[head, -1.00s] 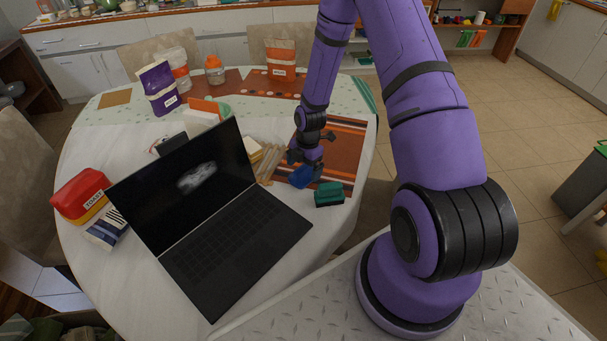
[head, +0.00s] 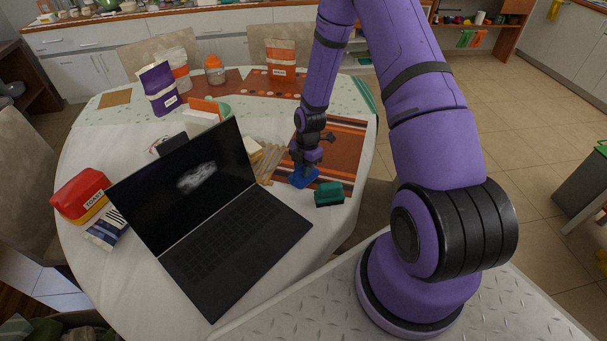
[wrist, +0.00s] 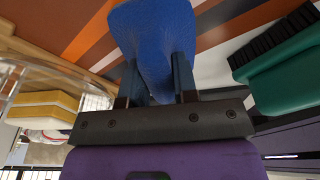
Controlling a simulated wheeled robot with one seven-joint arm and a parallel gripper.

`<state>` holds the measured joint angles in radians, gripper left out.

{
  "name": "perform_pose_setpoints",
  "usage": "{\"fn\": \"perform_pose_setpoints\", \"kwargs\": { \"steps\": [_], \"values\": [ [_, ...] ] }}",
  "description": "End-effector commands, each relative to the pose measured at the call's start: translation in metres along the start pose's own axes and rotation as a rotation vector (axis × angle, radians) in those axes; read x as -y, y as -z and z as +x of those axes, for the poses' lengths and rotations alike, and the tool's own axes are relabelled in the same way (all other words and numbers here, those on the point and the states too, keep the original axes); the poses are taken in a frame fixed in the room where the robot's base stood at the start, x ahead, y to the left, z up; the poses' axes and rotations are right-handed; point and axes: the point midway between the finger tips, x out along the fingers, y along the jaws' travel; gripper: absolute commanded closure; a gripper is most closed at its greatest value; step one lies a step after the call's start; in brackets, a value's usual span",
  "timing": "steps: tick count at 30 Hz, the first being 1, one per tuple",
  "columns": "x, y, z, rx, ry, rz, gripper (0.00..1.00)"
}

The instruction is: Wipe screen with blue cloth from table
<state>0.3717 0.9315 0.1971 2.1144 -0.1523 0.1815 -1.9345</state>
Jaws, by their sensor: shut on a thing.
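The blue cloth (head: 303,178) is at the striped orange mat, right of the laptop. In the wrist view the blue cloth (wrist: 155,40) is bunched between the two fingers. My gripper (head: 303,170) is shut on it; it also shows in the wrist view (wrist: 158,80). Whether the cloth still touches the mat is hard to tell. The laptop screen (head: 185,185) stands open, dark, with a pale smudge (head: 196,178) near its upper middle. My gripper is apart from the screen, to its right.
A green-and-black brush or sponge (head: 329,194) lies close right of the cloth; it also shows in the wrist view (wrist: 285,75). Light sticks (head: 270,163) lie between laptop and mat (head: 345,150). Bags and a jar (head: 214,70) stand behind.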

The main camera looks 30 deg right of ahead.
Motion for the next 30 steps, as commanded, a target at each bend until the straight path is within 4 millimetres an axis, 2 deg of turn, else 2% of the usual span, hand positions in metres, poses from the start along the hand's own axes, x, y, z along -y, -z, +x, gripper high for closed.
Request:
{"fn": "perform_pose_setpoints", "kwargs": {
  "steps": [30],
  "values": [
    [0.0, 0.007, -0.046, 0.0, -0.001, 0.0, 0.97]
  ]
}}
